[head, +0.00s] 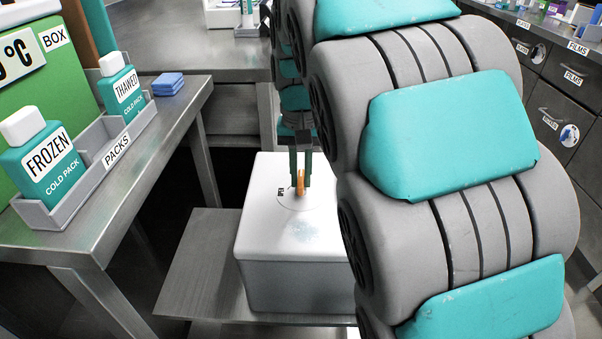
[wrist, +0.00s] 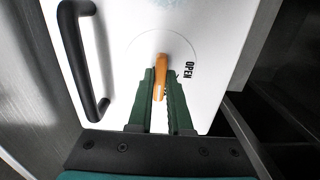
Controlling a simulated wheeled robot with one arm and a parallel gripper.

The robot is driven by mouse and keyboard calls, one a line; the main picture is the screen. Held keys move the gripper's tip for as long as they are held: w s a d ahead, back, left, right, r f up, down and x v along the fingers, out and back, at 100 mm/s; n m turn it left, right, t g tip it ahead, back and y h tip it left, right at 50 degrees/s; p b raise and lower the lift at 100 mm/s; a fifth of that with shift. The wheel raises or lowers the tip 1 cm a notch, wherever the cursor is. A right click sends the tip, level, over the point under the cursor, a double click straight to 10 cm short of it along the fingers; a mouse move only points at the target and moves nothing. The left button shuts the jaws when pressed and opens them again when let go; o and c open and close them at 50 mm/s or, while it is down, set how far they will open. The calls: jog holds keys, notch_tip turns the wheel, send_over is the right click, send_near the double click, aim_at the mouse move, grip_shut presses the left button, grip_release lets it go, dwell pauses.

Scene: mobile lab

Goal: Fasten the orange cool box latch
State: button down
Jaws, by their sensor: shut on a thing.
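The white cool box (head: 270,225) stands on a low metal shelf, with its lid down. Its orange latch (head: 300,184) is on the top, inside a thin printed circle. In the wrist view the orange latch (wrist: 160,72) shows beside the word OPEN, which is to its right. My gripper (head: 300,175) points down at the lid from above. Its two green fingers (wrist: 160,95) are on either side of the latch and shut on it. The fingers hide part of the latch. A black handle (wrist: 85,60) is on the box, left of the latch in the wrist view.
A metal table at left holds a grey PACKS tray (head: 100,150) with FROZEN (head: 45,160) and THAWED (head: 121,86) cold packs. Blue pads (head: 168,84) lie behind it. Bare shelf (head: 195,265) shows left of the box. Drawers (head: 560,100) stand at right.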

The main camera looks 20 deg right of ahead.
aim_at(301, 178)
jog(key=c, duration=0.8)
grip_release()
jog(key=shift+c, duration=0.2)
jog(key=shift+r, duration=3.9)
